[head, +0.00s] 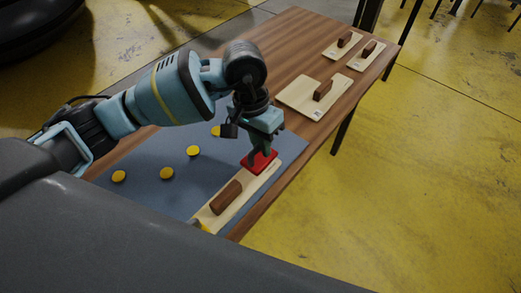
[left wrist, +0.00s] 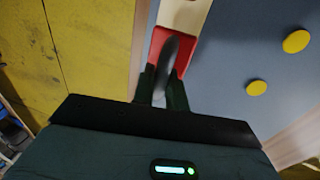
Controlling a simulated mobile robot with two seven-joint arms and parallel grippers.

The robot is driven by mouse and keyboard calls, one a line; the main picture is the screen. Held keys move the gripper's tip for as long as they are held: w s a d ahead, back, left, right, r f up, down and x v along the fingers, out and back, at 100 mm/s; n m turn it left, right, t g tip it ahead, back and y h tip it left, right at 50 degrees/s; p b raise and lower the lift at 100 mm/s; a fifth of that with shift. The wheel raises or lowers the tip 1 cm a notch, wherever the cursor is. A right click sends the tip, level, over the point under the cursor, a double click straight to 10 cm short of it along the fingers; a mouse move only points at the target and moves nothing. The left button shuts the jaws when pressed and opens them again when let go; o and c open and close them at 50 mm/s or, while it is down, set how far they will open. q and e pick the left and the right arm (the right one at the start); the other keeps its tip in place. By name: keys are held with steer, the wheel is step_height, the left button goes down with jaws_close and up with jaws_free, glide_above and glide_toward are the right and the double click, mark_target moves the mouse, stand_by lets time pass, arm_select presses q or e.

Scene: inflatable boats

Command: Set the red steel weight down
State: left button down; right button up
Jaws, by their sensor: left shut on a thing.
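The red steel weight (head: 262,164) is a flat red block in my left gripper (head: 261,150), at the far end of a pale board with a brown handle (head: 228,194). In the left wrist view the red weight (left wrist: 184,58) shows beyond the fingers, with a grey grip part standing up between them. My left gripper (left wrist: 164,88) is shut on this part and points down. The weight overlaps the board's end; I cannot tell whether it touches it. My right gripper is not in view.
A blue-grey mat (head: 150,150) with several yellow discs (head: 193,151) lies on the wooden table (head: 290,45). Farther along stand a wide pale board (head: 296,95) and two small ones (head: 333,51), each with a brown handle. Bare wood lies between the mat and these boards.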

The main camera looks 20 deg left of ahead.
mark_target(261, 155)
arm_select(q)
steer(key=shift+f+p, duration=0.3)
steer(key=shift+f, duration=1.4)
steer(key=shift+f, duration=0.15)
steer(key=c, duration=1.4)
jaws_free()
